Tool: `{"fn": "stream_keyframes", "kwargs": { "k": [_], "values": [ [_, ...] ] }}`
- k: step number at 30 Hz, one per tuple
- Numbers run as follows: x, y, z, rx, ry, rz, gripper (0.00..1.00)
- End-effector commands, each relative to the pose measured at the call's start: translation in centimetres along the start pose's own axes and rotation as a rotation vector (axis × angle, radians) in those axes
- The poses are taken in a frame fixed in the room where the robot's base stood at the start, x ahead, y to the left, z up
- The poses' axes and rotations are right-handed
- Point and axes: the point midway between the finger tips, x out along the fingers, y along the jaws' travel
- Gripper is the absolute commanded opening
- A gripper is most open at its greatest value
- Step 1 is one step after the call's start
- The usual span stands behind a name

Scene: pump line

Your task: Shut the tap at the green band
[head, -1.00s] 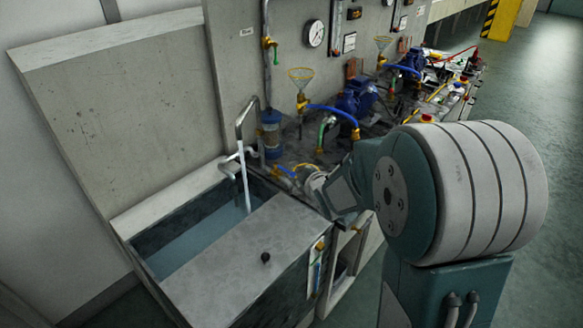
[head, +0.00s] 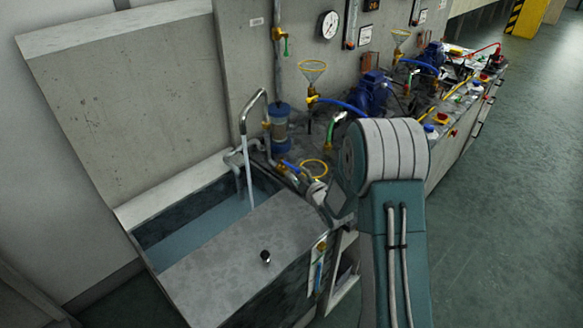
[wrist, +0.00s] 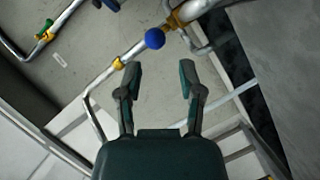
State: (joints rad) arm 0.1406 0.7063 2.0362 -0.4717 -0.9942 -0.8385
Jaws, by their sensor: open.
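A wall pipe in the head view carries a brass tap (head: 277,34) with a green lever (head: 285,47). In the wrist view a green part (wrist: 42,32) shows on a pipe at the upper left; I cannot tell whether it is a band or a lever. A round blue knob (wrist: 155,38) is beside a pipe with yellow bands, just beyond my gripper (wrist: 160,76). My gripper is open, with nothing between its fingers; the knob is ahead of the fingertips, apart from them. In the head view my arm hides part of the gripper.
A bent spout (head: 243,118) pours water into the sink (head: 160,242). A yellow ring (head: 314,168) and clustered pipes lie close to my gripper. A funnel (head: 313,70), a blue pump (head: 372,92) and hoses crowd the bench behind. Open floor (head: 510,210) lies at right.

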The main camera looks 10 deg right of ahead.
Motion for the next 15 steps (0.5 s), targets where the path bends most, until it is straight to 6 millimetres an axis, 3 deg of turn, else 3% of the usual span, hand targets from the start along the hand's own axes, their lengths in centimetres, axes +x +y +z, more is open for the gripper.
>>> {"fn": "stream_keyframes", "kwargs": {
  "k": [9, 15],
  "values": [
    [5.4, 0.2, 0.3, 0.004, 0.000, 0.003, 0.49],
    [6.9, 0.1, 0.2, 0.002, -0.001, 0.002, 0.49]
  ]
}}
